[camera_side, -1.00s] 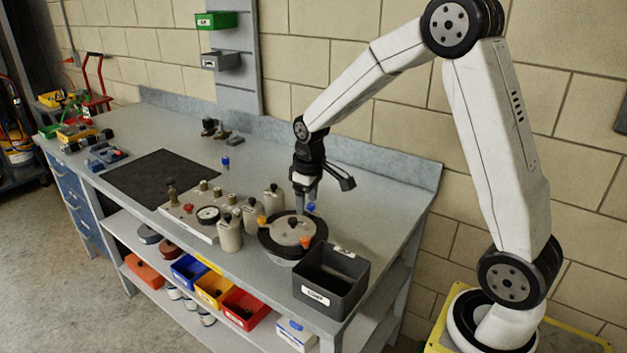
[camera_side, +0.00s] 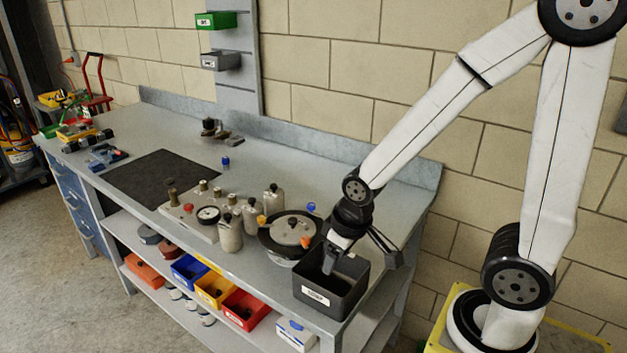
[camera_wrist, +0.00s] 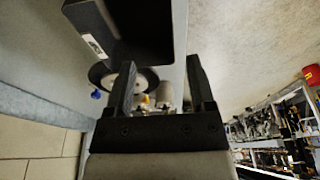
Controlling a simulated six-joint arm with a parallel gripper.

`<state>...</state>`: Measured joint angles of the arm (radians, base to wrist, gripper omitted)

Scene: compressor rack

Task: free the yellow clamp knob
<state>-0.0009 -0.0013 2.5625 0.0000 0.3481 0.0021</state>
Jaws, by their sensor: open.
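The yellow clamp knob (camera_side: 261,220) stands at the left rim of the round black-ringed unit (camera_side: 266,241) on the bench. A small yellow-orange patch (camera_wrist: 146,98), probably this knob, shows between my fingers in the wrist view. An orange knob (camera_side: 305,242) sits at the unit's front right and a blue knob (camera_side: 311,207) at its back right; the blue one also shows in the wrist view (camera_wrist: 96,94). My gripper (camera_side: 329,267) is open, its fingertips over or just inside the dark bin's mouth, right of the unit. Nothing shows between the fingertips (camera_wrist: 160,68).
The dark labelled bin (camera_side: 318,300) stands at the bench's front right edge; its inside is mostly hidden. Grey bottles (camera_side: 230,233) and a valve plate with a gauge (camera_side: 208,214) crowd the unit's left side. The bench behind the unit is mostly clear.

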